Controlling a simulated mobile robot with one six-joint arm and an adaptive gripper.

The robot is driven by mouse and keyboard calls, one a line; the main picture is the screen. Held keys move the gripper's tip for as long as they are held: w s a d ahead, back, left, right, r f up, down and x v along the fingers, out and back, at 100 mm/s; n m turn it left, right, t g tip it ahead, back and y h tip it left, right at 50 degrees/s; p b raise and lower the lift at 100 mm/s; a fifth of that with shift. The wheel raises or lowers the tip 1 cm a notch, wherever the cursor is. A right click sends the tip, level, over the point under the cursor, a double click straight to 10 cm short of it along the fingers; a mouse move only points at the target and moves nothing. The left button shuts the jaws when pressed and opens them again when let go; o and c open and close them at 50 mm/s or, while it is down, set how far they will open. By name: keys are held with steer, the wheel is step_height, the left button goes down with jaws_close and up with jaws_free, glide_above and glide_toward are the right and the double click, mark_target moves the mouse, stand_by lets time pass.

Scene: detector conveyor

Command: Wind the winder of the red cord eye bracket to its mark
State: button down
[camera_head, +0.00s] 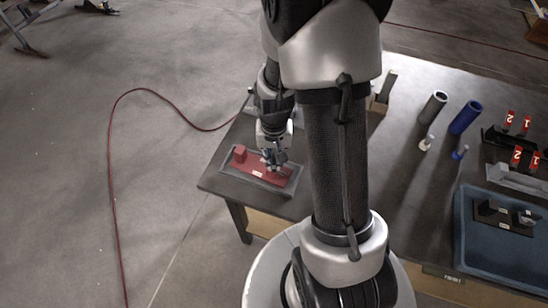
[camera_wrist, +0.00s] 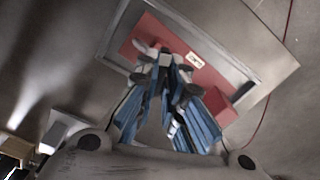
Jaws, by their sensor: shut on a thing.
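The red bracket (camera_head: 257,173) lies on a grey base plate (camera_head: 227,173) at the table's left end. In the wrist view the red bracket (camera_wrist: 200,72) shows a raised red block at its right end and a small pale label in its middle. My gripper (camera_head: 273,163) is over the bracket's right part in the head view. In the wrist view my gripper (camera_wrist: 168,62) points down at the bracket's left part, its fingertips close together on a small part that they mostly hide. I take this to be the winder. Its mark cannot be made out.
A red cord (camera_head: 112,150) runs over the floor to the table. To the right on the table are a grey cylinder (camera_head: 434,107), a blue cylinder (camera_head: 466,117), red numbered tags (camera_head: 517,156) and a blue tray (camera_head: 463,232). My arm hides the table's middle.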

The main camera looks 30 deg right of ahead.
steer(key=m, duration=0.3)
steer(key=shift+m, duration=0.3)
steer(key=m, duration=0.3)
steer(key=shift+m+p, duration=0.3)
steer(key=shift+p, duration=0.1)
steer(key=m, duration=0.6)
steer(key=shift+m, duration=0.3)
steer(key=c, duration=1.7)
jaws_free()
